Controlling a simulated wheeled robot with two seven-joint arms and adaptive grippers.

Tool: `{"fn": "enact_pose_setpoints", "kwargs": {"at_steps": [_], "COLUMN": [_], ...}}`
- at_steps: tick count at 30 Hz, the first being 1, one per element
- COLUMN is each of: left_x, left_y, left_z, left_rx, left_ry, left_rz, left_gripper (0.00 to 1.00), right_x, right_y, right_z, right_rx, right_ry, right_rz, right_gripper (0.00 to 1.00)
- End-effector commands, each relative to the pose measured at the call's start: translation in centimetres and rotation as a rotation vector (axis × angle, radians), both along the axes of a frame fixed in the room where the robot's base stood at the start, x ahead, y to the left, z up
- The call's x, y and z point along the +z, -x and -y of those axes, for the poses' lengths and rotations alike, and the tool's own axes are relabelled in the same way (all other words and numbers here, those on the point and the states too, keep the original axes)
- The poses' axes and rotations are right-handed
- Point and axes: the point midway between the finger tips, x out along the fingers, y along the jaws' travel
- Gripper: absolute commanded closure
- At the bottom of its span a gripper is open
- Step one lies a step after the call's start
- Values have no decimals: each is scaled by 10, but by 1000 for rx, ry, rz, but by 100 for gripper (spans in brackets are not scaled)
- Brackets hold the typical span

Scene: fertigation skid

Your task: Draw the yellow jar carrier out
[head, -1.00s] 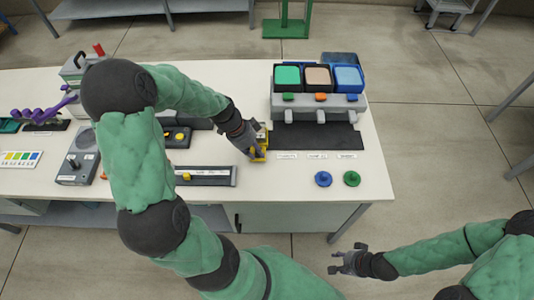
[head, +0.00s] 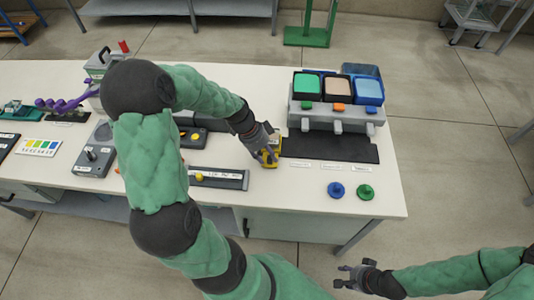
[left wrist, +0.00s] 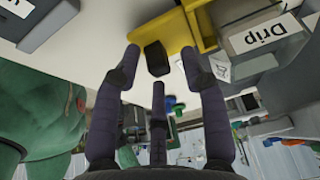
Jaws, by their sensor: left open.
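The yellow jar carrier (head: 271,162) stands on the white table, left of the dark mat, partly hidden by my left gripper (head: 267,152). In the left wrist view the yellow carrier (left wrist: 187,32) is just beyond the fingers, with a black block (left wrist: 157,58) at its near side. My right gripper (head: 345,276) is open and empty, off the table's front edge.
A grey stand (head: 335,119) with green, tan and blue containers is at the back right, behind the dark mat (head: 335,147). A blue knob (head: 336,190) and a green knob (head: 365,191) lie in front. A slider panel (head: 217,178) is left of the carrier.

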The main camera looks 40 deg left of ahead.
Motion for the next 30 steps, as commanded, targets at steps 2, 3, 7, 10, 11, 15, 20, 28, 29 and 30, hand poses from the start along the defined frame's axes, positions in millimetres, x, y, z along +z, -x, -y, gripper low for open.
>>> {"fn": "enact_pose_setpoints", "kwargs": {"at_steps": [2, 3, 7, 10, 11, 15, 20, 28, 29, 30], "left_x": [8, 14, 37, 56, 61, 84, 101, 109, 109, 108], "left_y": [1, 2, 7, 12, 13, 18, 22, 24, 24, 24], "left_z": [-3, -5, -14, -21, -23, -31, -36, -39, -39, -38], "left_rx": [2, 2, 3, 4, 4, 5, 4, 2, 2, 2], "left_ry": [-2, -2, -5, -5, -5, -6, -4, -4, -4, -4], "left_rz": [3, 3, 6, 6, 6, 7, 6, 4, 4, 4], "left_gripper": [57, 57, 57, 57, 57, 57, 57, 57, 57, 57], "right_x": [0, 0, 0, 0, 0, 0, 0, 0, 0, 0], "right_y": [0, 0, 0, 0, 0, 0, 0, 0, 0, 0], "right_z": [0, 0, 0, 0, 0, 0, 0, 0, 0, 0], "right_rx": [0, 0, 0, 0, 0, 0, 0, 0, 0, 0], "right_ry": [0, 0, 0, 0, 0, 0, 0, 0, 0, 0], "right_rz": [0, 0, 0, 0, 0, 0, 0, 0, 0, 0], "right_gripper": [60, 60, 60, 60, 60, 60, 60, 60, 60, 60]}}
